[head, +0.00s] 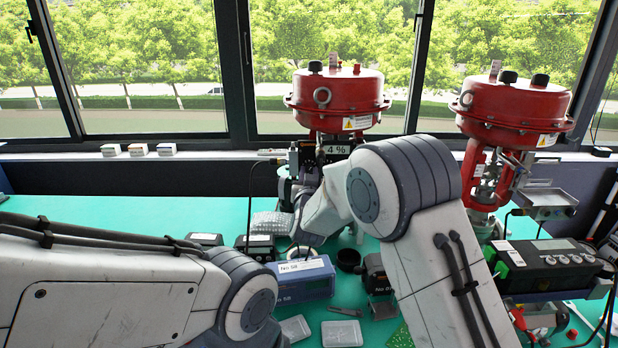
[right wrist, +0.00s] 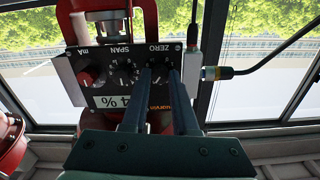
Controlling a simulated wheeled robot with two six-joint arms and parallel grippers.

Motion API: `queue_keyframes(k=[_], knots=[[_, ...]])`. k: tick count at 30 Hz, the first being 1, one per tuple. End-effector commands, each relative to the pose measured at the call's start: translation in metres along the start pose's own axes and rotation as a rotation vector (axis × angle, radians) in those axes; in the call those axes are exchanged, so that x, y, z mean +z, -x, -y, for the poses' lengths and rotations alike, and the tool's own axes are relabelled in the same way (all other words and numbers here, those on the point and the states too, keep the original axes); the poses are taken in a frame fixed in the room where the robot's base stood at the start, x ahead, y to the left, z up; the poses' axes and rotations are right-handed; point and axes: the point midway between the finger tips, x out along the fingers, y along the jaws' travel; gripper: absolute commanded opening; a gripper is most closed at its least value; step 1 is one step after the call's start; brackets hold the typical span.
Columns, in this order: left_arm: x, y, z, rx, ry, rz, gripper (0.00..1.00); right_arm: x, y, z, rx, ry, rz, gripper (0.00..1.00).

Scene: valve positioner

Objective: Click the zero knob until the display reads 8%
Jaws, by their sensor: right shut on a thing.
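The positioner is a black box under the left red actuator. Its display (head: 337,150) reads 4 % in the head view. In the right wrist view the box is upside down, and the same display (right wrist: 115,102) reads 4 %. The zero knob (right wrist: 160,68) is on its face, beside the word ZERO, partly covered by my fingers. My right gripper (right wrist: 159,74) is shut on the zero knob, one finger on each side. In the head view the right gripper (head: 306,180) is partly hidden by its wrist. My left arm is at the lower left; its gripper does not show.
A second red actuator (head: 515,105) stands at the right. A blue instrument (head: 302,278), a black keypad device (head: 545,262) and small trays lie on the green bench (head: 120,212). The bench's left side is clear.

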Motion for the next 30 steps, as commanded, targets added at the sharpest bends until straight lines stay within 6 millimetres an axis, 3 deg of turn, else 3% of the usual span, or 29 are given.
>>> queue_keyframes(k=[6,15,30], knots=[[0.002,-0.028,0.002,0.0,0.0,0.0,0.0,0.004,0.0,0.0,-0.001,-0.142,-0.004,0.0],[0.003,-0.054,0.004,0.0,0.0,0.0,0.0,0.003,0.0,0.0,-0.002,-0.335,-0.004,0.0],[0.004,-0.066,0.005,0.0,0.0,0.0,0.0,-0.001,0.0,0.001,-0.001,-0.451,-0.001,0.0]])
